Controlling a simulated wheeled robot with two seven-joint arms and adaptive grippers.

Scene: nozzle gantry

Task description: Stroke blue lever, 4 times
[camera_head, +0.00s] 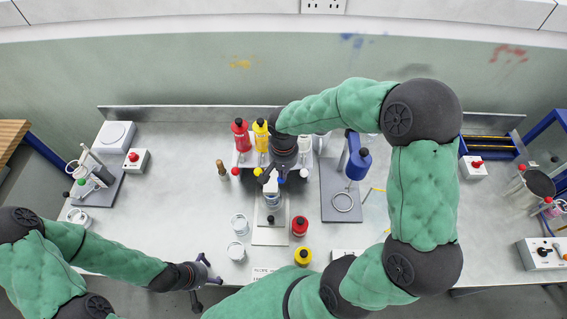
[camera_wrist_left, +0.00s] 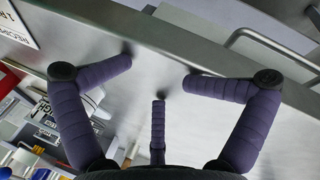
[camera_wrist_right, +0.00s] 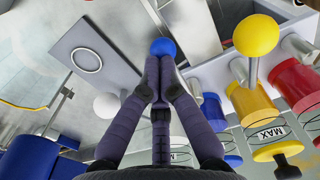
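The blue lever's ball knob (camera_wrist_right: 163,47) shows in the right wrist view, right at the fingertips of my right gripper (camera_wrist_right: 158,62). The fingers are closed together, with the knob beyond their tips; I cannot tell whether they touch it. In the head view my right gripper (camera_head: 272,178) is over the front of the bottle rack and hides most of the blue lever. My left gripper (camera_head: 205,276) is low at the table's front edge, and its fingers stand apart and empty in the left wrist view (camera_wrist_left: 158,72).
A yellow lever knob (camera_wrist_right: 256,35) and a white one (camera_wrist_right: 106,105) flank the blue knob. Red (camera_head: 240,135) and yellow (camera_head: 261,133) bottles stand behind.

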